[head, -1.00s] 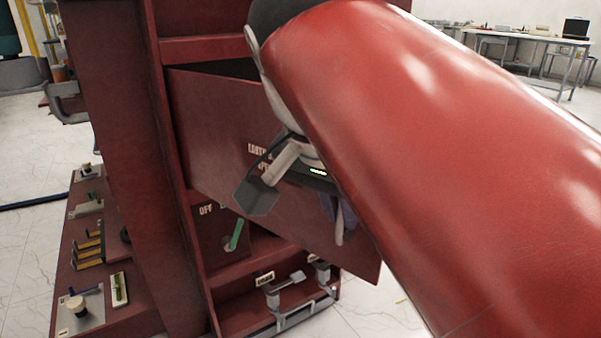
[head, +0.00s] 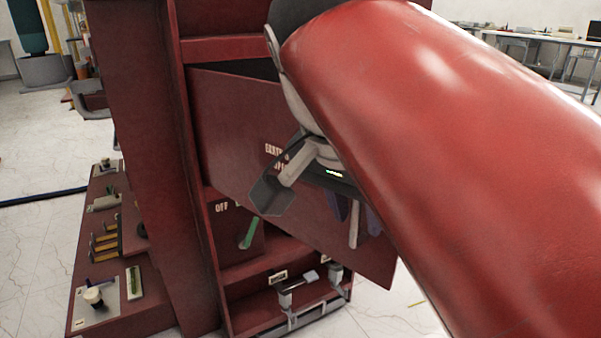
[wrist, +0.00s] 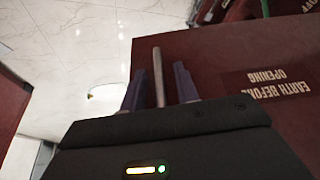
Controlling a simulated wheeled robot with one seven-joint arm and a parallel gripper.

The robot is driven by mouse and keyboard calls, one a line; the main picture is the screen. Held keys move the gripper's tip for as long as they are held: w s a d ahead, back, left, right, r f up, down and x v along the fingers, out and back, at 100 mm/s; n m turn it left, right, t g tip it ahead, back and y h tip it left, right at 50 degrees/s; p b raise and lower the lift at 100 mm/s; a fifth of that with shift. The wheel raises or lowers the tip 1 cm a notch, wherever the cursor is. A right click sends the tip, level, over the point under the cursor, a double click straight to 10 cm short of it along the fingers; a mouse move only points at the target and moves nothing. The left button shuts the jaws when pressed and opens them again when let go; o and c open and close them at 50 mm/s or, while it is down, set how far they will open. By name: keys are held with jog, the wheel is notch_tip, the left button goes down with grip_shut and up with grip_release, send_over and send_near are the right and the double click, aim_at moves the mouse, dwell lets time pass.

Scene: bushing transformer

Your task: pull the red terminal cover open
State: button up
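The red terminal cover (head: 235,125) stands partly open, with a dark gap along its top edge. It carries a white label that reads "EARTH BEFORE OPENING" in the wrist view (wrist: 270,85). A pale bar handle (head: 353,228) sticks out from the cover near its free edge. My gripper (wrist: 158,85) is at this handle. Its two purple-grey fingers stand on either side of the bar (wrist: 158,70), with a visible gap on each side, so it is open around the bar. My arm hides the cover's upper right part in the head view.
The red cabinet frame (head: 150,150) stands left of the cover. Below the cover are a green lever (head: 250,232) beside an OFF label and a shelf with grey clamps (head: 300,285). A red tool bench (head: 135,315) is at the lower left. Tiled floor is clear at the right.

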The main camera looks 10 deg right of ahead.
jog(key=p+v, duration=0.6)
jog(key=v, duration=0.1)
jog(key=shift+r, duration=0.3)
jog(key=shift+s+a, duration=0.1)
jog(key=shift+s, duration=0.05)
